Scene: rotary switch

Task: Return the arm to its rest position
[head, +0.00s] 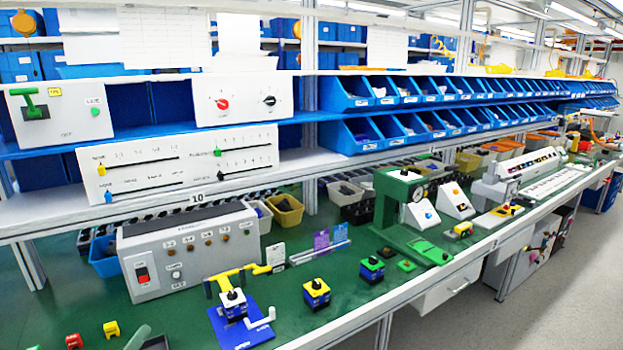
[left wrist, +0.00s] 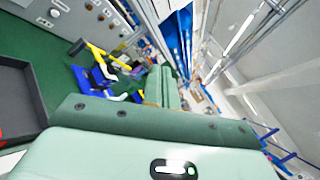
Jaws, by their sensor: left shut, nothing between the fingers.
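My left gripper (head: 139,337) just enters the head view at the bottom left, as a grey-green tip low over the green bench. In the left wrist view its green fingers (left wrist: 163,85) lie together, with nothing seen between them. The pale green gripper body fills the lower part of that view. The rotary switch panel (head: 245,98) is a white board on the upper shelf, with a red knob (head: 222,104) and a black knob (head: 269,100). The gripper is well below it and apart from it. My right gripper is not in view.
A dark tray (left wrist: 22,100) lies near the gripper on the green bench. Red and yellow blocks (head: 111,329) sit beside it. A grey control box (head: 188,249) stands behind. A blue-based fixture (head: 242,325) with a yellow arm is to the right. The aisle floor is clear.

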